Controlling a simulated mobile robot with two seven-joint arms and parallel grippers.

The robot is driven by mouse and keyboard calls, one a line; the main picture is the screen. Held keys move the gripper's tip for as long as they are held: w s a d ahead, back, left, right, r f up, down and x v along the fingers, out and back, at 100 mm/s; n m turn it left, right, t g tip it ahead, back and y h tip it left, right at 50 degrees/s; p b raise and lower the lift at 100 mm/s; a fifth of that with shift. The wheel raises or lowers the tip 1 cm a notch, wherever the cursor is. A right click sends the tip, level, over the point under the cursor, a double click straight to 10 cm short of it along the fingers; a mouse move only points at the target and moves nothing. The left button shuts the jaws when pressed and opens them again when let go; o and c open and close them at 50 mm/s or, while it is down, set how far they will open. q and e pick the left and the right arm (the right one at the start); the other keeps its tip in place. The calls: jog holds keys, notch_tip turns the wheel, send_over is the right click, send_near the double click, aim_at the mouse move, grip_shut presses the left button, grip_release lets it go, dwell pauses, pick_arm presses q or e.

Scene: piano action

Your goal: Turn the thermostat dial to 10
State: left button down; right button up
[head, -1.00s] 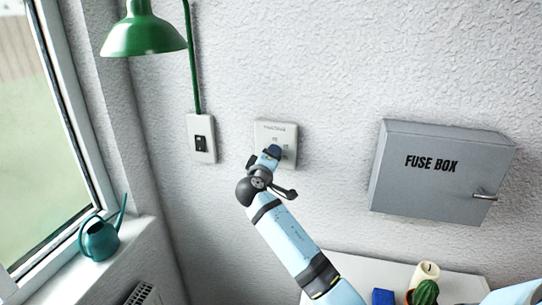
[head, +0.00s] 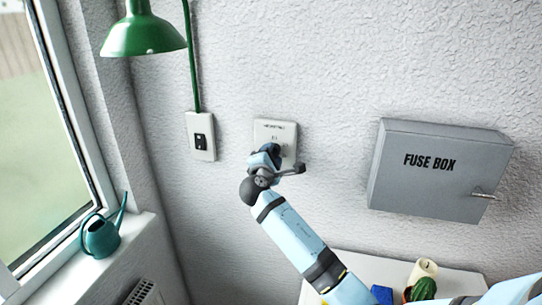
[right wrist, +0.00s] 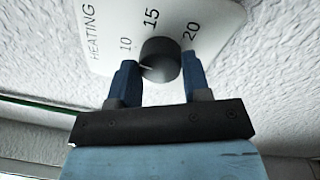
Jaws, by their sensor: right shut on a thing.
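The thermostat is a white wall plate (head: 287,130) in the head view, partly hidden behind my right gripper (head: 273,152). The right wrist view shows its plate (right wrist: 98,22) close up, marked HEATING with 10, 15 and 20. Its round dark dial (right wrist: 161,60) sits between the two blue fingers of my right gripper (right wrist: 159,77), which is shut on it. A short pale mark on the dial's left side points left, seemingly slightly below the 10. My left gripper is not in view.
A switch plate (head: 201,137) is left of the thermostat, below a green lamp (head: 142,35). A grey fuse box (head: 440,170) is on the wall at right. A watering can (head: 101,238) stands on the sill. A candle (head: 425,269) and cactus (head: 424,289) are below right.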

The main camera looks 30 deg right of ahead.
jog(key=shift+n, duration=0.6)
jog(key=o, duration=0.9)
jog(key=shift+a, duration=0.1)
jog(key=b+v, duration=0.3)
jog(key=v, duration=1)
jog(key=shift+s+a+b, duration=0.2)
jog(key=shift+s+b, duration=0.1)
jog(key=shift+s, duration=0.05)
